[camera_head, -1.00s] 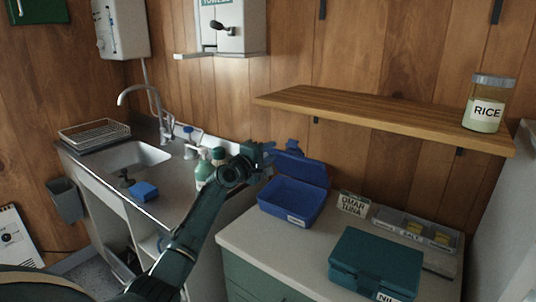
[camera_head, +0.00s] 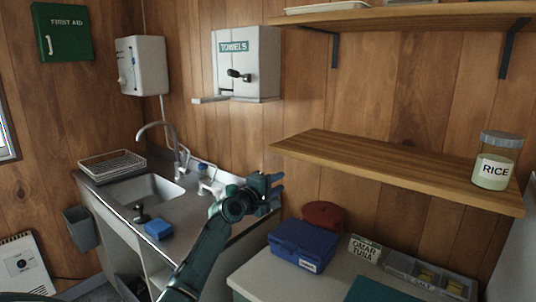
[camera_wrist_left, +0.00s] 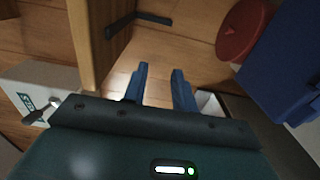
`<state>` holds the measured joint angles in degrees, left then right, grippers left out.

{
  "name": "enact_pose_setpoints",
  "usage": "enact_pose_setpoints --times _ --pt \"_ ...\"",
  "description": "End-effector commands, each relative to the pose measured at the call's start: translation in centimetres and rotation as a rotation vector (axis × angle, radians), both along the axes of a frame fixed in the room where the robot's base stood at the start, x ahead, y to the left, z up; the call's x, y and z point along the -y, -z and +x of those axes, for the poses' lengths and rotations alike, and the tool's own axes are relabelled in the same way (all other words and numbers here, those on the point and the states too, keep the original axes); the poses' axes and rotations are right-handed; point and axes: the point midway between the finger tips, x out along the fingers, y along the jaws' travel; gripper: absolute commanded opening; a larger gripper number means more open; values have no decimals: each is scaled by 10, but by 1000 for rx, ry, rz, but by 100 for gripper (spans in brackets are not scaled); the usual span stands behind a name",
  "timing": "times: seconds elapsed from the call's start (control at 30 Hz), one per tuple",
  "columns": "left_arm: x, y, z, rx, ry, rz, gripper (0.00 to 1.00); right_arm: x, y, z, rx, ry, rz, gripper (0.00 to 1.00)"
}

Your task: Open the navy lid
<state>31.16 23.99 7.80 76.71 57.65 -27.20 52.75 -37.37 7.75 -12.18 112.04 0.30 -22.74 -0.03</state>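The navy box (camera_head: 303,245) stands on the counter with its lid (camera_head: 306,234) down, so it looks shut. Its flat navy side or top also shows at the right edge of the left wrist view (camera_wrist_left: 287,60). My left gripper (camera_head: 276,190) is above and to the left of the box, apart from it. In the left wrist view its two blue fingers (camera_wrist_left: 161,88) stand apart with nothing between them. My right gripper is not in view.
A red round object (camera_head: 323,214) sits behind the box. A name card (camera_head: 364,249), a divided tray (camera_head: 430,273) and a teal case (camera_head: 380,290) are to the right. A wooden shelf (camera_head: 400,168) with a rice jar (camera_head: 495,161) overhangs the counter.

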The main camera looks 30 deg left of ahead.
Motion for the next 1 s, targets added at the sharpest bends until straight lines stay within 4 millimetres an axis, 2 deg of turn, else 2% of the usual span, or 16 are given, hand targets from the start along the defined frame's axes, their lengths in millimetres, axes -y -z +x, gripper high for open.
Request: enact_pose_setpoints --times 1.0 --pt "-4 -66 -28 1 -1 0 27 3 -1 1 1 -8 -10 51"
